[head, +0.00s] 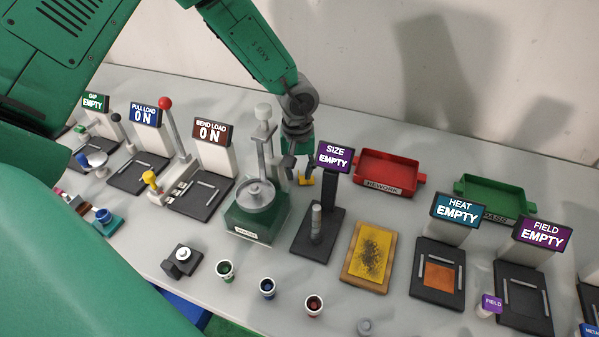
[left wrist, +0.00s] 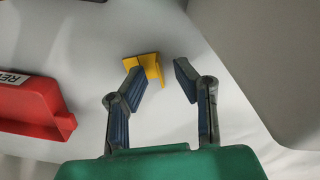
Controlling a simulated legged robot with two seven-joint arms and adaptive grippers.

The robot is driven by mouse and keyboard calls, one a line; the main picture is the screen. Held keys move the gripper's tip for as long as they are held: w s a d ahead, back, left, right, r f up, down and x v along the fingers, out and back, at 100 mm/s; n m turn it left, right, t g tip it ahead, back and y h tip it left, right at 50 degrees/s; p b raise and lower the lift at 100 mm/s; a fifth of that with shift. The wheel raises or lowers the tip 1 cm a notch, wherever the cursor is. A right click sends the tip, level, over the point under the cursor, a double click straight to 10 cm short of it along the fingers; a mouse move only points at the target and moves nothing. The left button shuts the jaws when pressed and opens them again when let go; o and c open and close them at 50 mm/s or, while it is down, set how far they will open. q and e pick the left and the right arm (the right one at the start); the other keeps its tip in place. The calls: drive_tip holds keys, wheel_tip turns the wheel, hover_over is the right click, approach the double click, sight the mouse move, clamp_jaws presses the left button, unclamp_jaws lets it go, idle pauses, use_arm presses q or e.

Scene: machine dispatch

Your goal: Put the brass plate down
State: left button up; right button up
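My left gripper (head: 298,172) reaches down at the back of the bench, behind the SIZE station. In the left wrist view its two fingers (left wrist: 160,78) are apart, with a clear gap between the tips. A small yellow angled piece (left wrist: 146,68) lies on the bench surface just beyond the tips, nearer the left finger, which partly covers it. It also shows in the head view (head: 306,180) beneath the gripper. I cannot tell for sure whether this is the brass plate or a holder. I cannot tell whether a finger touches it. My right gripper is not in view.
The SIZE station (head: 318,230) stands close in front of the gripper, with a green-based device (head: 256,215) to its left. A red REWORK tray (head: 388,173) and a green PASS tray (head: 495,196) lie to the right. A wall closes off the back.

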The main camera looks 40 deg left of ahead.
use_arm(q)
wheel_tip(320, 180, up, 11)
drive_tip(key=shift+f, duration=0.15)
drive_tip(key=shift+a+r, duration=0.15)
drive_tip(key=shift+r, duration=0.1)
drive_tip(key=c, duration=0.4)
drive_tip(key=w+t+b, duration=0.1)
drive_tip(key=w+t, duration=0.5)
drive_tip(key=w, duration=0.5)
drive_tip(key=r+g+b, duration=0.1)
drive_tip(key=g+b, duration=0.2)
drive_tip(key=g, duration=0.3)
hover_over(301, 176)
drive_tip(key=f, duration=0.7)
drive_tip(key=shift+a+f, duration=0.25)
drive_tip(key=shift+s+f, duration=0.2)
drive_tip(key=shift+f, duration=2.7)
